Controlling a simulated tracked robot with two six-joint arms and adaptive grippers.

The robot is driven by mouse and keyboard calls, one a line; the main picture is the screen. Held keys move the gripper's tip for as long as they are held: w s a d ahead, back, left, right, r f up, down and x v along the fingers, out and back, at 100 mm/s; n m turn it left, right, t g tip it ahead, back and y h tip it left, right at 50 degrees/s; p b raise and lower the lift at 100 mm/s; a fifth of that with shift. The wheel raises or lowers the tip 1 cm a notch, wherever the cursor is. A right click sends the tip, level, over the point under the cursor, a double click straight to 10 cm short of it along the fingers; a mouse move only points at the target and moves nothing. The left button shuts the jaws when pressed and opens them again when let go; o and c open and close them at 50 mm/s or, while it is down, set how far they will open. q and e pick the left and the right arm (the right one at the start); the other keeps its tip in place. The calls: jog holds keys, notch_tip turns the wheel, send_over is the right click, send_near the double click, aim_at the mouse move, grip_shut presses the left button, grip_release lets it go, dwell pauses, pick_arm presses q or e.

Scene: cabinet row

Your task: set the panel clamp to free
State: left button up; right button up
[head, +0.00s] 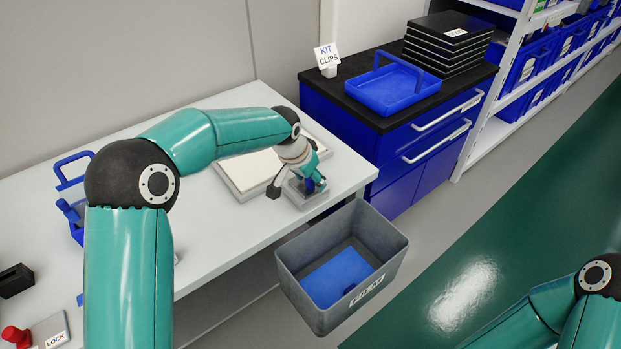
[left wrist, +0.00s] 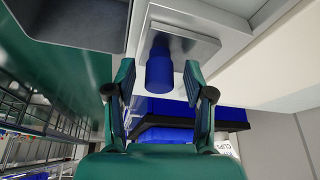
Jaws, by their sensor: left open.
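A grey metal block with a blue handle, apparently the panel clamp (head: 302,199), sits at the right end of the white table, beside a pale flat panel (head: 240,178). My left gripper (head: 296,184) is right over the block and partly hides it. In the left wrist view, the blue round handle (left wrist: 159,68) stands out from a grey plate (left wrist: 190,42). The open fingers of my left gripper (left wrist: 160,84) lie on either side of the handle's end, with gaps visible. No label on the block is readable. My right gripper is out of view.
A grey bin (head: 295,262) with a blue item inside stands by the table's right edge. A blue cabinet (head: 345,121) holds a blue tray (head: 390,98) and stacked black boxes (head: 440,50). A red knob and plate marked LOCK (head: 52,331) lie lower left.

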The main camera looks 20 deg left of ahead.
pick_arm(q)
jog(key=v, duration=1.2)
jog(key=shift+f, duration=0.1)
